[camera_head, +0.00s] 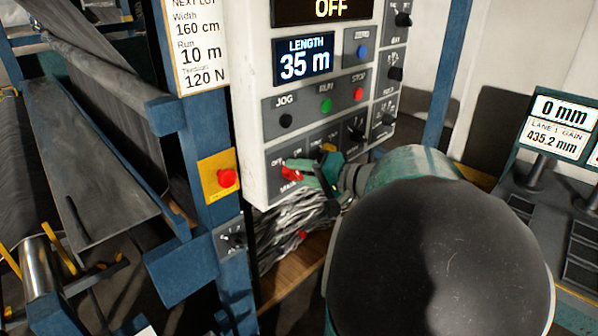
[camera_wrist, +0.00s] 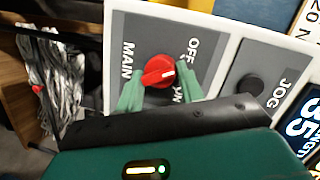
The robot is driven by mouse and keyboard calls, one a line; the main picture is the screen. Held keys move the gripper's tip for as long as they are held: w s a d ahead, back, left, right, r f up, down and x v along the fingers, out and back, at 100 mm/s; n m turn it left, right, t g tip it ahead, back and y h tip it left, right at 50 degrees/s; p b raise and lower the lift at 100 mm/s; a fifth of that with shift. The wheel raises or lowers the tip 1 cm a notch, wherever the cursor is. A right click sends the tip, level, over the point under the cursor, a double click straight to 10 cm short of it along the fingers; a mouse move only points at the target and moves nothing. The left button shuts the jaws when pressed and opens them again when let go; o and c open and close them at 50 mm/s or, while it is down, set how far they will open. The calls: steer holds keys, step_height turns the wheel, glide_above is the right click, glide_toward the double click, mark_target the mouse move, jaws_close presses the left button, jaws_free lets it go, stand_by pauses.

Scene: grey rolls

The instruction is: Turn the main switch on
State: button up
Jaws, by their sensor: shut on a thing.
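The main switch is a red rotary knob (camera_wrist: 158,71) on a grey plate marked MAIN, OFF and ON. It also shows in the head view as a red knob (camera_head: 291,173) at the lower left of the white control panel (camera_head: 256,122). My gripper (camera_wrist: 160,88) has one green finger on each side of the knob and is shut on it. In the head view my gripper (camera_head: 312,174) reaches the knob from the right and partly hides its plate. The knob's pale mark points toward the side with the OFF and ON labels; the exact setting is hard to tell.
A black JOG button (camera_head: 286,121), a green RUN button (camera_head: 326,105) and a red STOP button (camera_head: 359,94) sit above the switch. Several black knobs are to its right. A red button on a yellow plate (camera_head: 218,178) is on the blue post at left.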

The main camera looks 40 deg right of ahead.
steer(key=m+t, duration=0.1)
steer(key=m, duration=0.2)
steer(key=m+t+y, duration=0.1)
steer(key=m, duration=0.3)
steer(key=m+t, duration=0.1)
steer(key=m, duration=0.2)
steer(key=shift+f+m+y, duration=0.15)
steer(key=shift+m+y, duration=0.15)
steer(key=shift+m, duration=0.1)
steer(key=shift+d+f+m+t, duration=0.1)
steer(key=shift+m+t, duration=0.6)
steer(key=shift+m, duration=1.4)
steer(key=o, duration=0.9)
steer(key=shift+o, duration=0.2)
steer(key=shift+f, duration=0.1)
steer(key=v, duration=1.3)
steer(key=shift+s, duration=0.5)
